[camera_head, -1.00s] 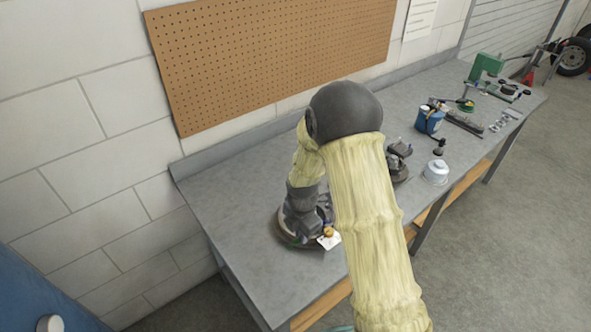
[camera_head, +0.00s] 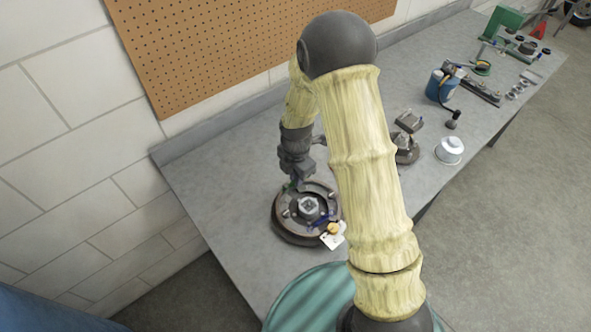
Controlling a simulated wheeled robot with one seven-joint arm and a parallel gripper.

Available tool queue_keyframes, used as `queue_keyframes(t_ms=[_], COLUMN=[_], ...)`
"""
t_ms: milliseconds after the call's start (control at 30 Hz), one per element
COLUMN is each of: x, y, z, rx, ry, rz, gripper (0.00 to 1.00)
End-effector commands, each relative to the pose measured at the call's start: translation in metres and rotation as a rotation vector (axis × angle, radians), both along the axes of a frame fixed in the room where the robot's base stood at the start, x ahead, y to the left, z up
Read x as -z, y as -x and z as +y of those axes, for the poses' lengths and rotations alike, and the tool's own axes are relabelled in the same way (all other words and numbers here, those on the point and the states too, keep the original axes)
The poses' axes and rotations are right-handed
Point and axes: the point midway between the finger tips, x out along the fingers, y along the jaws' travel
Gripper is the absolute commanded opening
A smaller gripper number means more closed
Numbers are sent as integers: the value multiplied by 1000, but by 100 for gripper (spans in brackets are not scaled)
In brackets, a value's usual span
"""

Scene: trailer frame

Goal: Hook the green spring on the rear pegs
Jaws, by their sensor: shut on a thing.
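A round dark brake assembly (camera_head: 280,232) lies on the grey workbench, with a square metal hub (camera_head: 309,207) in its middle and small parts around it. My gripper (camera_head: 292,178) is over its far left rim, pointing down. A small bit of green (camera_head: 291,186), which looks like the green spring, shows at the fingertips, and the jaws are shut on it. Its ends and the rear pegs are too small to tell, so I cannot tell whether it touches a peg. A blue part (camera_head: 321,222) and a yellow knob (camera_head: 333,228) with a white tag (camera_head: 335,240) sit at the front right.
The bench (camera_head: 215,190) is clear left of the assembly. Past my arm stand a dark fixture (camera_head: 407,122), a white lidded pot (camera_head: 449,151), a blue can (camera_head: 440,87) and several tools. A wall with a pegboard (camera_head: 220,45) bounds the back.

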Motion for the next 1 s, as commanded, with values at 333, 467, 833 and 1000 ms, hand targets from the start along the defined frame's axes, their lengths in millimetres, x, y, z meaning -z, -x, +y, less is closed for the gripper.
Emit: queue_keyframes(t_ms=[333,467,833,1000], x=[5,15,46,50], y=[0,0,0,0], z=[0,0,0,0], rx=[0,0,0,0], ry=[0,0,0,0], rz=[0,0,0,0], gripper=[0,0,0,0])
